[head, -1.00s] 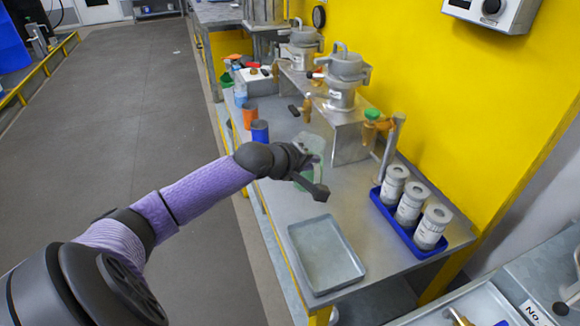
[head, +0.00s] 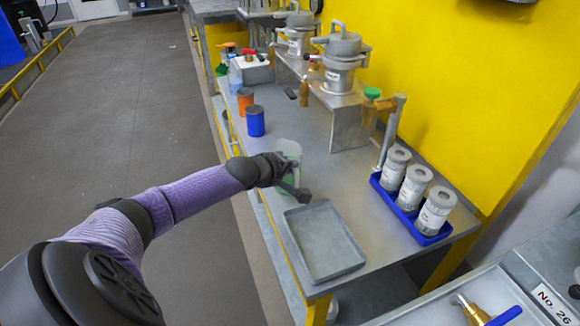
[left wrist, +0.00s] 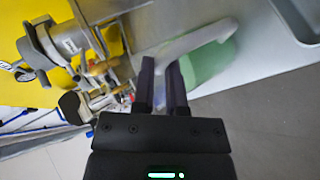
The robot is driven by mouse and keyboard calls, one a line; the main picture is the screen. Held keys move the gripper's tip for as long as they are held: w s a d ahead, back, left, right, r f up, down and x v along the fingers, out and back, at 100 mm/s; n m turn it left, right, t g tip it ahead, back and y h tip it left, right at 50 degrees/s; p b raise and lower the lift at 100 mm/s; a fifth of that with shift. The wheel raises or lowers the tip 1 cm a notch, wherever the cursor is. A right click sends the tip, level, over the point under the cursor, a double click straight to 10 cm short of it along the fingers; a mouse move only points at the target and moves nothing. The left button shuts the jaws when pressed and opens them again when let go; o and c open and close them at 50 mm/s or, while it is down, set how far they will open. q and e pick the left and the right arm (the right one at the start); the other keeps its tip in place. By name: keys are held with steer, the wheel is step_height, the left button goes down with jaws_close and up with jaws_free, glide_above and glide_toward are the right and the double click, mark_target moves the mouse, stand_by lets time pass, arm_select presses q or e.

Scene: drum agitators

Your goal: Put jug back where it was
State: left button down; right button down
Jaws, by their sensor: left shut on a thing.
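The jug (head: 289,149) is pale and translucent with green in it, partly hidden behind my left gripper in the head view. In the left wrist view the jug's green body (left wrist: 208,62) and whitish handle show. My left gripper (head: 292,186) is shut on the jug, its fingers (left wrist: 161,80) closed at the handle. The jug is over the near left part of the steel bench (head: 345,184), behind the grey tray. I cannot tell whether its base touches the bench. My right gripper is not in view.
The empty grey tray (head: 288,215) lies at the bench's near end. A blue rack (head: 383,203) with 3 labelled jars stands right. A blue cup (head: 255,121) and an orange cup (head: 245,101) stand behind the jug. A metal drum unit (head: 342,62) stands further back.

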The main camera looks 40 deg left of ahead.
arm_select(q)
steer(key=c, duration=1.1)
jaws_free()
steer(key=shift+f, duration=0.1)
steer(key=o, duration=0.4)
steer(key=shift+o, duration=0.2)
